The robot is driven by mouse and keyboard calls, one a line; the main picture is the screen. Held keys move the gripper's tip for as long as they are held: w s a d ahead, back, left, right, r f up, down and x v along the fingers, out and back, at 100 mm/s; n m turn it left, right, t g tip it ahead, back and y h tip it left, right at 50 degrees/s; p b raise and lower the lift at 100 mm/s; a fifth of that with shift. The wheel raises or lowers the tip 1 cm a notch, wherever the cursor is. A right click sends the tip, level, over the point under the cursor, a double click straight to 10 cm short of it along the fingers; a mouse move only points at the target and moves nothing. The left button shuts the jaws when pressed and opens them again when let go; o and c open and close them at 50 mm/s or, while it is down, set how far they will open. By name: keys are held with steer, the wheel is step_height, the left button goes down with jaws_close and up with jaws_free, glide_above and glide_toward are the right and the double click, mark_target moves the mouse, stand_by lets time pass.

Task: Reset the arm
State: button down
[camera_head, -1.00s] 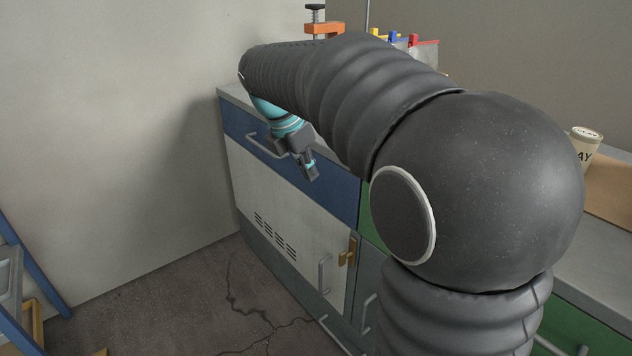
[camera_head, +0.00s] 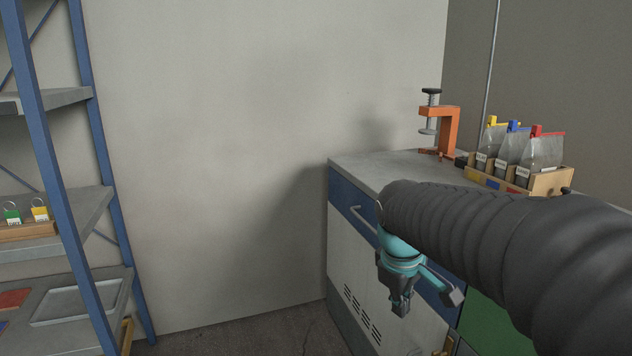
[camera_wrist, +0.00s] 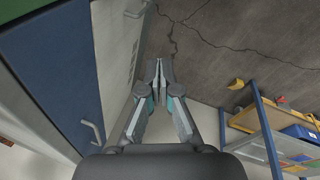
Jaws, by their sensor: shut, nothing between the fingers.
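My gripper (camera_head: 401,306) hangs in front of the bench cabinet, below the level of the bench top, with its turquoise wrist part above it. In the wrist view my gripper (camera_wrist: 159,68) points at the cracked floor, its fingertips together and nothing between them. My dark ribbed arm reaches in from the right in the head view and hides part of the bench top and the cabinet front.
The bench (camera_head: 370,168) carries an orange clamp (camera_head: 450,128) and a wooden box (camera_head: 548,183) with clipped bags. A blue-framed shelf (camera_head: 95,200) stands at the left, with padlocks (camera_head: 40,212) on it. Open floor (camera_head: 260,335) lies between shelf and bench.

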steer(key=s+f+m+t+y, duration=0.1)
steer(key=s+m, duration=0.6)
steer(key=s, duration=1)
steer(key=shift+s+d+f+m+t+y, duration=0.25)
steer(key=shift+f+t, duration=0.2)
steer(key=shift+t, duration=0.65)
